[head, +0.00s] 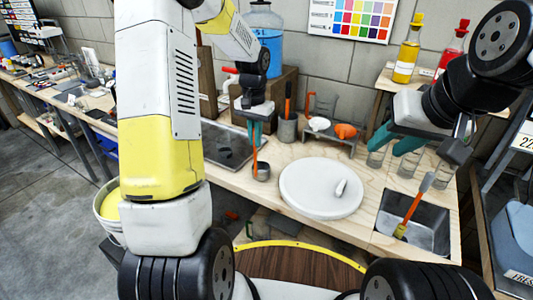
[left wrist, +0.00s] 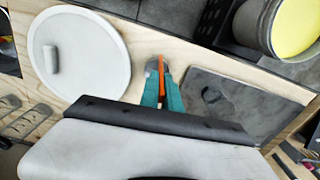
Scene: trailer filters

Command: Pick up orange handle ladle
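The orange-handled ladle (head: 261,171) is upright at the counter's left part, with a small grey cup at its bottom. My left gripper (head: 254,138) points down over it, its teal fingers close together around the upper handle. In the left wrist view the orange handle (left wrist: 161,66) shows between the two teal fingers (left wrist: 162,88), with little gap on either side; the grey cup shows beyond the tips. I cannot tell whether the cup touches the counter. My right gripper (head: 393,141) is open and empty over the counter's right side, near the glasses.
A round white board (head: 308,199) with a small pale object lies right of the ladle. A dark sink or tray (head: 222,150) lies left. A grey holder (head: 287,128) stands behind. An orange-handled brush (head: 411,213) is in the right basin (head: 430,236). Glasses (head: 408,164) stand behind it.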

